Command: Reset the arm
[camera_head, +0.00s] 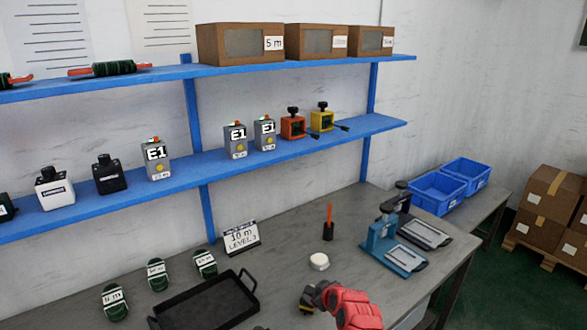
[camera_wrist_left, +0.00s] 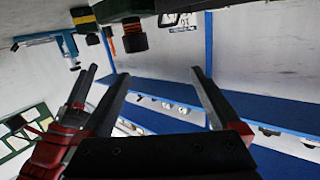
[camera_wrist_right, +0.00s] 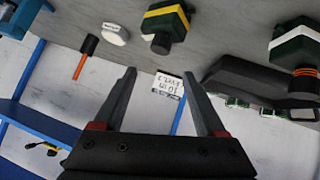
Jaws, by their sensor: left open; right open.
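My right gripper (camera_head: 350,308) shows in red at the bottom of the head view, over the front of the grey table (camera_head: 285,285). In the right wrist view its two fingers (camera_wrist_right: 156,75) stand apart with nothing between them. The head view does not show my left gripper. In the left wrist view its fingers (camera_wrist_left: 158,74) are spread and empty. Another red gripper with grey fingers shows beside it at the left of that view. A black part with a yellow band (camera_head: 309,294) is close beside my right gripper in the head view; I see no grip on it.
A black tray (camera_head: 250,284), several green-and-black labelled parts (camera_head: 205,264), a sign (camera_head: 241,238), a white puck (camera_head: 319,261), an orange-handled tool (camera_head: 329,222) and a blue press (camera_head: 380,243) occupy the table. Blue shelves (camera_head: 215,190) line the wall behind. Blue bins (camera_head: 435,193) stand right.

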